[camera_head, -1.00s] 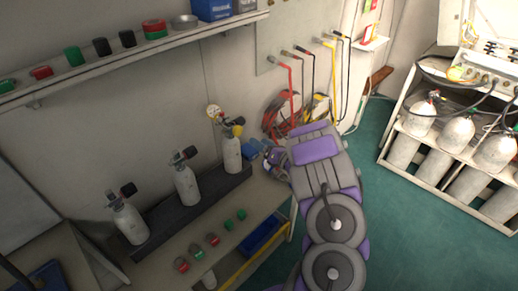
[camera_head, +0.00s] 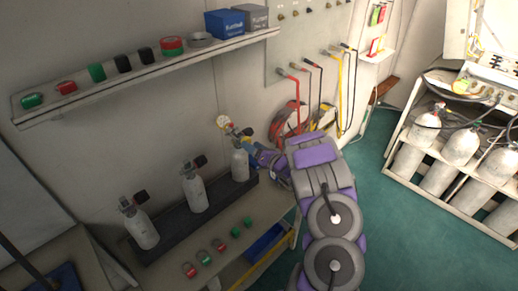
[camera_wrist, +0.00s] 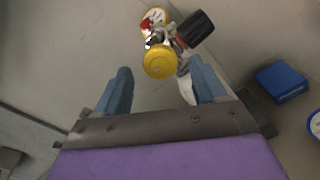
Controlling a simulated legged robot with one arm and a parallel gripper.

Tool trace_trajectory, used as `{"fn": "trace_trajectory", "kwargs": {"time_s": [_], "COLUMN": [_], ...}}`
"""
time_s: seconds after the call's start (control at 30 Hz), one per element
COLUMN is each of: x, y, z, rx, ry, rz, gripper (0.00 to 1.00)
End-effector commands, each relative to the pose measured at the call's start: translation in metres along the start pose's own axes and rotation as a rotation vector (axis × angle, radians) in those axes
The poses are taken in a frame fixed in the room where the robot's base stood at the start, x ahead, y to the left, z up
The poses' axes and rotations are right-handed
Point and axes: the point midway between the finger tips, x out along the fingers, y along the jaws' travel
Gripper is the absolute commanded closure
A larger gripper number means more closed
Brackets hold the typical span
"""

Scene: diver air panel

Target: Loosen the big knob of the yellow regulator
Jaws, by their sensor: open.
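The yellow regulator's big round knob (camera_wrist: 160,62) faces my gripper in the wrist view. A gauge (camera_wrist: 154,16), a red part and a black knob (camera_wrist: 195,29) sit around it. In the head view the yellow regulator (camera_head: 232,129) is on top of the rightmost white cylinder (camera_head: 240,165) of the bench row. My gripper (camera_wrist: 158,88) is open in the wrist view. Its two blue fingers stand apart, with the yellow knob ahead of the gap between them and nothing held. In the head view the gripper (camera_head: 262,157) is beside the regulator, partly hidden by my arm.
Two more cylinders (camera_head: 195,190) stand to the left in the dark rack. Red and green rings (camera_head: 204,257) lie on the bench front. A shelf (camera_head: 90,95) runs above. A blue box (camera_wrist: 282,82) is at right in the wrist view. Hoses hang on the wall behind.

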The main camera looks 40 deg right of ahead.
Motion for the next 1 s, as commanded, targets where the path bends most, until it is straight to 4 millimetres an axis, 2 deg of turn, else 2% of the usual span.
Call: {"fn": "trace_trajectory", "kwargs": {"time_s": [0.5, 1.0], "x": [0.034, 0.04], "y": [-0.006, -0.005], "z": [0.0, 0.001], "rx": [0.007, 0.007], "ry": [-0.001, -0.002], "rz": [0.001, 0.001], "gripper": [0.3, 0.3]}}
